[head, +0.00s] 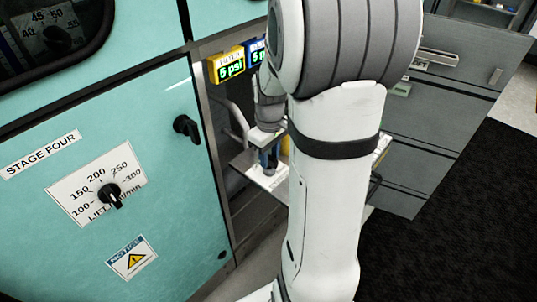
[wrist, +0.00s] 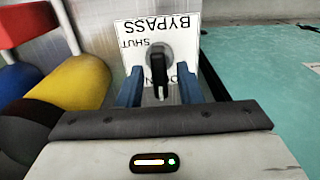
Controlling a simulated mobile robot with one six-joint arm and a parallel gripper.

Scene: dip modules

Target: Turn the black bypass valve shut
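In the wrist view, the black bypass valve lever (wrist: 159,72) sits on a round grey hub on a white plate (wrist: 187,27). The plate reads BYPASS and SHUT upside down, and a partly hidden word looks like OPEN. The lever runs nearly straight down the picture from the hub. My gripper (wrist: 160,90) is open, with one blue finger on each side of the lever and visible gaps between. In the head view my gripper (head: 268,160) is small beside my arm, low in the recess behind the teal cabinet. The valve cannot be made out there.
A teal cabinet (head: 120,240) with a dial (head: 110,195) and black latch (head: 187,127) stands left. Pressure displays (head: 229,65) hang above the recess. Red, blue and yellow (wrist: 78,82) rounded parts are close left of my gripper in the wrist view; a teal panel (wrist: 265,75) is right.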

